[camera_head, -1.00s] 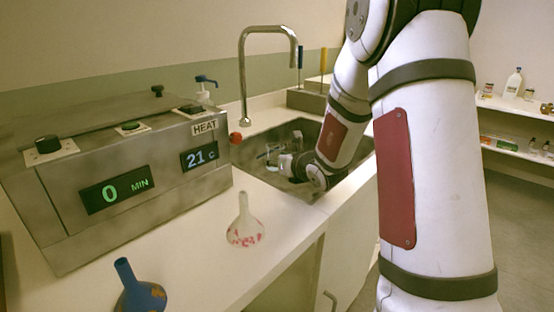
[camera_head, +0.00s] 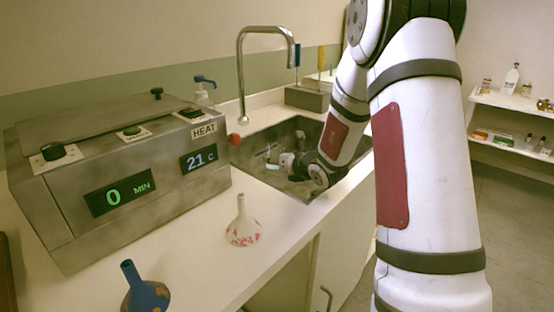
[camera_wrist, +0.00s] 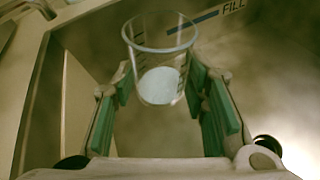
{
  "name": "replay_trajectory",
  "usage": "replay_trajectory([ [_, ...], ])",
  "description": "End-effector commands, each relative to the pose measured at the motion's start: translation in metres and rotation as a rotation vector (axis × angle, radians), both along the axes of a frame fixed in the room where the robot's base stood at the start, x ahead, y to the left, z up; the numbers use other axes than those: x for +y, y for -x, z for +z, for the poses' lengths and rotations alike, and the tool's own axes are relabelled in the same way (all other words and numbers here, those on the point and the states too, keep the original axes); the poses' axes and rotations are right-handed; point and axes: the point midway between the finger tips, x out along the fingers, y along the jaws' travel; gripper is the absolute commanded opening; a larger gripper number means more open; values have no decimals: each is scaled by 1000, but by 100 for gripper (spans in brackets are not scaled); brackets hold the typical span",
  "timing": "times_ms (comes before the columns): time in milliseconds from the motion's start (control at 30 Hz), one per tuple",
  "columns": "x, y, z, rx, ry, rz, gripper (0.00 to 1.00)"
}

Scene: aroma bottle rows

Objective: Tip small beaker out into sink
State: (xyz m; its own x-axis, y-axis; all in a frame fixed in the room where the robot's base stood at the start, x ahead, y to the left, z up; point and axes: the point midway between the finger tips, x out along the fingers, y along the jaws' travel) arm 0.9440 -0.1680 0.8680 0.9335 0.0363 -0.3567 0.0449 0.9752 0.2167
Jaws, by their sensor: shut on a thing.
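The small beaker (camera_wrist: 160,58) is clear, with dark graduation marks, and shows in the wrist view between my finger pads. A pale whitish disc shows at its bottom; I cannot tell whether this is liquid or the base. My gripper (camera_wrist: 162,92), with green pads, is shut on the beaker. In the head view my gripper (camera_head: 284,162) is down inside the steel sink (camera_head: 252,150), holding the small, faint beaker at its left; it looks tilted there. The sink wall in the wrist view carries a blue line and the word FILL.
A tall faucet (camera_head: 240,70) arches behind the sink. A steel heater box (camera_head: 120,180) reads 0 MIN and 21 C. A soap pump (camera_head: 204,90) stands behind the heater.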

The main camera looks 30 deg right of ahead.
Motion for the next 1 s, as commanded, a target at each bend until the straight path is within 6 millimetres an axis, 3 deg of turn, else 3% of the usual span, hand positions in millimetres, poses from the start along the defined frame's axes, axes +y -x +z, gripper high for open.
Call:
replay_trajectory([
  [1000,-7,0,4,9,-102,-1,8],
])
